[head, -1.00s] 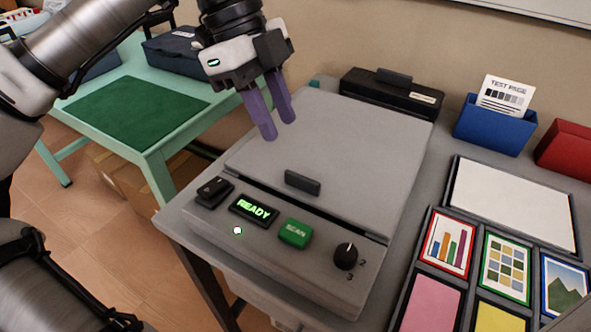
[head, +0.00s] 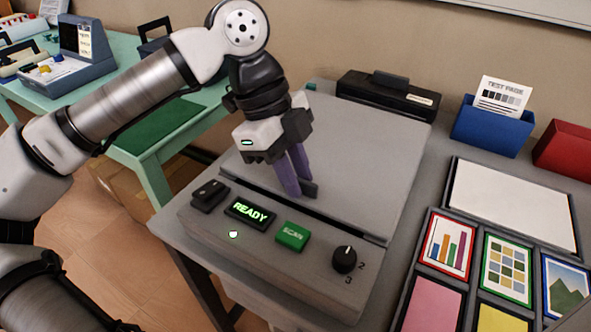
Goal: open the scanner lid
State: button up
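The scanner (head: 277,272) stands on a grey table with its grey lid (head: 365,160) lying flat and closed. Its front panel has a lit READY display (head: 250,211), a green SCAN button (head: 291,236), a black switch (head: 209,194) and a dark knob (head: 344,259). My gripper (head: 299,190) points down over the front of the lid, its purple fingers at the dark lid handle (head: 311,189). The fingers hide most of the handle. I cannot tell whether they touch or grip it, and the gap between them is hard to judge.
A black device (head: 388,96) stands behind the scanner. To the right are a blue holder (head: 490,128) with a test page, a red box (head: 565,150), a white panel (head: 510,205) and several picture cards. A green table (head: 150,165) stands at the left.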

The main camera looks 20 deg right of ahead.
grip_shut()
jog(key=shift+r, duration=0.1)
